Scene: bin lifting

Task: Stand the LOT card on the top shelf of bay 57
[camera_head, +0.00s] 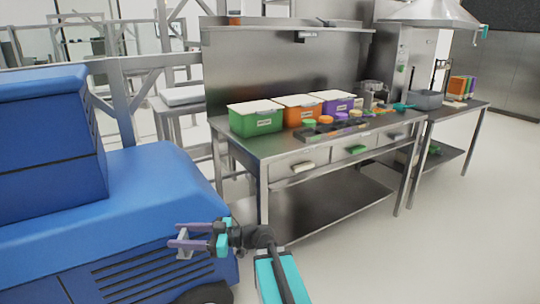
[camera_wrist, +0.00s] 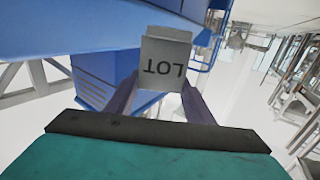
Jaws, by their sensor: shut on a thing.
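My gripper (camera_head: 176,237) is at the lower left of the head view, beside a blue vehicle and in front of the steel bench. It is shut on a grey LOT card (camera_wrist: 165,62), whose lettering appears upside down in the wrist view. The card sits between the two purple-grey fingers, clear of any surface. In the head view the card (camera_head: 184,243) is a small pale piece between the fingers. No sign reading 57 is legible, so I cannot tell which shelf belongs to bay 57.
The blue vehicle (camera_head: 150,185) fills the left. The steel bench (camera_head: 300,160) carries green (camera_head: 257,119), orange (camera_head: 299,111) and purple bins, with a wall shelf (camera_head: 290,28) above. A side table (camera_head: 462,105) stands right. Floor at lower right is clear.

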